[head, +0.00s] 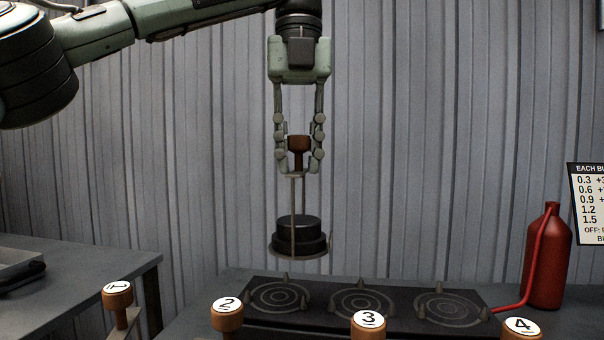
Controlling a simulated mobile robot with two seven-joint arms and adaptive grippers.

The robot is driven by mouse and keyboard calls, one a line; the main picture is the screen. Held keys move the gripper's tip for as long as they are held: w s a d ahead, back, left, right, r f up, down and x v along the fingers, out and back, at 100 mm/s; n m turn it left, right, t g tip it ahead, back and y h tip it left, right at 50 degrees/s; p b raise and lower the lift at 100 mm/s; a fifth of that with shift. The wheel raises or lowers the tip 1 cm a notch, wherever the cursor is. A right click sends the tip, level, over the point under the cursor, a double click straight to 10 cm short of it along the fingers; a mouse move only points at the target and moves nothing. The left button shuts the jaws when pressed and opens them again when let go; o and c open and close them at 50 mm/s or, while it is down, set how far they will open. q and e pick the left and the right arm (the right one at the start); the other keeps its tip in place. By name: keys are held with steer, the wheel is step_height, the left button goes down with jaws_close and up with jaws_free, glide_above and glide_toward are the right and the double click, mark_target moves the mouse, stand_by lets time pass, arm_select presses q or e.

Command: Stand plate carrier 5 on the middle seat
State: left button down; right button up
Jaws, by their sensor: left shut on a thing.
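My left gripper (299,160) is shut on the brown knob of a plate carrier (298,232). The carrier hangs upright in the air, with thin rods leading down to a dark stepped round body. No number shows on it, so I cannot read whether it is carrier 5. Below it is a dark base (330,325) with three ringed seats in a row. The middle seat (362,303) is empty, and the carrier hangs above and left of it in the picture. The left seat (276,297) and right seat (448,308) are empty too. My right gripper is out of view.
Knobs numbered 1 (117,294), 2 (227,314), 3 (368,325) and 4 (522,328) stand in the foreground. Small pegs rise around the seats. A red bottle (548,262) with a hose stands right of the base. A grey tray (20,267) lies at left.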

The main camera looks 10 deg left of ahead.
arm_select(q)
steer(key=w+d+f+b, duration=0.3)
steer(key=w+d+f, duration=0.1)
steer(key=d+f, duration=0.5)
steer(key=shift+w+d+f, duration=0.15)
steer(key=shift+w+f, duration=0.15)
steer(key=shift+f, duration=0.2)
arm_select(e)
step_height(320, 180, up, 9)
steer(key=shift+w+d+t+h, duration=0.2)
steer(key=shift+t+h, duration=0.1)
arm_select(q)
steer(key=shift+f+b, duration=0.1)
steer(key=shift+b, duration=0.25)
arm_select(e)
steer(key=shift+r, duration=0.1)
arm_select(q)
steer(key=c, duration=1.6)
jaws_free()
steer(key=shift+f, duration=0.15)
steer(key=shift+c, duration=0.2)
steer(key=o, duration=0.4)
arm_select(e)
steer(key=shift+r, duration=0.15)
